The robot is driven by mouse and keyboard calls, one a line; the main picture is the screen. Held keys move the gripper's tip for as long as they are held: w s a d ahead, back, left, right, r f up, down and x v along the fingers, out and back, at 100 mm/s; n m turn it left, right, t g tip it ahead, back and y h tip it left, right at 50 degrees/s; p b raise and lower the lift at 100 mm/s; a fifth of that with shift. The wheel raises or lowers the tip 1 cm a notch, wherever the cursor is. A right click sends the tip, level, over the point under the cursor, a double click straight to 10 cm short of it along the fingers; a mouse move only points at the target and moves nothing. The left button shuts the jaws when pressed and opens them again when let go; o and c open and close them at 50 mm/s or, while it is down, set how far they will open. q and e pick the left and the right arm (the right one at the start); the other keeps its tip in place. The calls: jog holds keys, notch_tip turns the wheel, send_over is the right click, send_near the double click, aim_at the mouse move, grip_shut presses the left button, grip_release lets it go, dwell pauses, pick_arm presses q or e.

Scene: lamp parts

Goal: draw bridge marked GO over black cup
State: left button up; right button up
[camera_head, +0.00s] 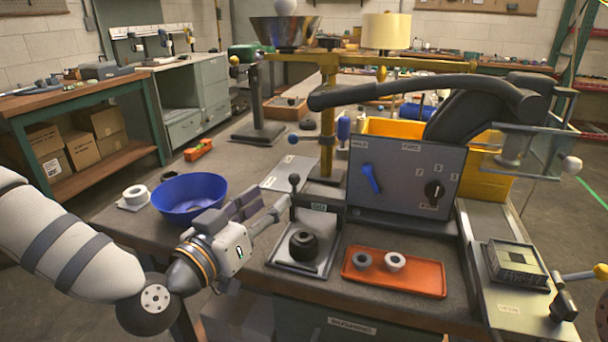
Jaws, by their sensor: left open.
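The grey bridge (330,192) with a small GO label stands at the back of a flat metal plate (318,270). An upright lever with a black ball knob (294,180) rises at its left end. The black cup (303,246) sits on the plate, in front of the bridge and not under it. My left gripper (274,209) is open, just left of the lever and the plate, its fingers pointing right toward the lever. I cannot tell whether a fingertip touches the lever. My right gripper is not in view.
An orange tray (428,281) with two small cups lies right of the plate. A blue bowl (189,194) stands behind my left gripper. A grey control panel (405,180) with a blue handle and black knob rises behind the tray, beside a yellow post (327,120).

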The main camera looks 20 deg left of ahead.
aim_at(291, 182)
pick_arm(q)
jog(key=b+x, duration=0.1)
jog(key=x, duration=0.8)
jog(key=shift+w+f, duration=0.1)
jog(key=shift+w, duration=0.05)
jog(key=shift+w+d, duration=0.1)
jog(key=shift+w, duration=0.2)
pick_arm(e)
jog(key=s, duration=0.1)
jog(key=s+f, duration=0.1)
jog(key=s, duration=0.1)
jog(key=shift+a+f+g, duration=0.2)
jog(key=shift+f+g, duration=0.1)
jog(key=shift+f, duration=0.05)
pick_arm(q)
jog(key=shift+c, duration=0.2)
grip_shut()
